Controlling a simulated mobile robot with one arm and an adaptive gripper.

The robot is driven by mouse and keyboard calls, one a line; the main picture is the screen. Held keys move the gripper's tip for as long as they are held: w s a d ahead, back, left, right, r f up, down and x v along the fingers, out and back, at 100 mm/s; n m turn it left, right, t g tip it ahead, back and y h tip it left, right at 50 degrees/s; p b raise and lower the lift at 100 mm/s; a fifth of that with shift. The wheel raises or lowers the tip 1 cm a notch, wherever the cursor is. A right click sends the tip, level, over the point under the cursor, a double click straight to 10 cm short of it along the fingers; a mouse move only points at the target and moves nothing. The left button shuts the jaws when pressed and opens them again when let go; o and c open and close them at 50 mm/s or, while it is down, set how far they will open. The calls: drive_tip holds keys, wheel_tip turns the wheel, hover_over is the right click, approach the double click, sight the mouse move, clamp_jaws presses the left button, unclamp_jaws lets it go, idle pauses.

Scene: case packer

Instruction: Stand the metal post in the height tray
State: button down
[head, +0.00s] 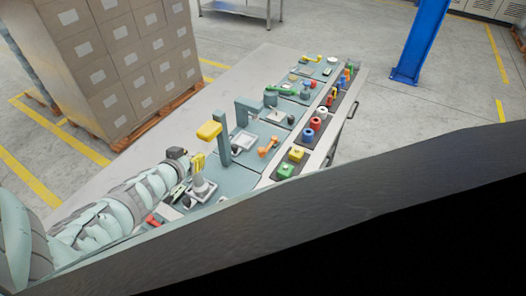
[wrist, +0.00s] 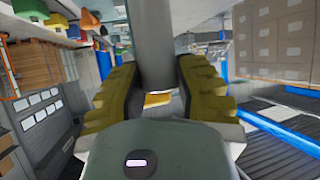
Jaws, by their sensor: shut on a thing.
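The metal post (wrist: 155,45) is a smooth grey cylinder, seen between the fingers in the wrist view. Its top runs out of the picture and its lower end shows between the yellow ridged finger pads. My gripper (wrist: 157,85) is shut on it. In the head view my gripper (head: 198,164), with yellow fingers, is at the near left end of the bench, above a small pale square tray (head: 207,190). I cannot tell whether this is the height tray, or whether the post touches it. Another pale square tray (head: 242,137) lies farther along the bench.
A grey upright with a yellow block (head: 209,130) stands just beyond my gripper. A second grey bracket (head: 250,108) is farther back. Coloured pieces (head: 286,170) line the bench's right strip. Stacked cartons (head: 110,60) stand to the left; a blue column (head: 420,40) is behind right.

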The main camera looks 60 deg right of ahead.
drive_tip(key=shift+d, duration=0.15)
drive_tip(key=shift+f, duration=0.2)
drive_tip(key=c, duration=0.8)
unclamp_jaws()
drive_tip(key=shift+o, duration=0.2)
drive_tip(key=shift+r, duration=0.1)
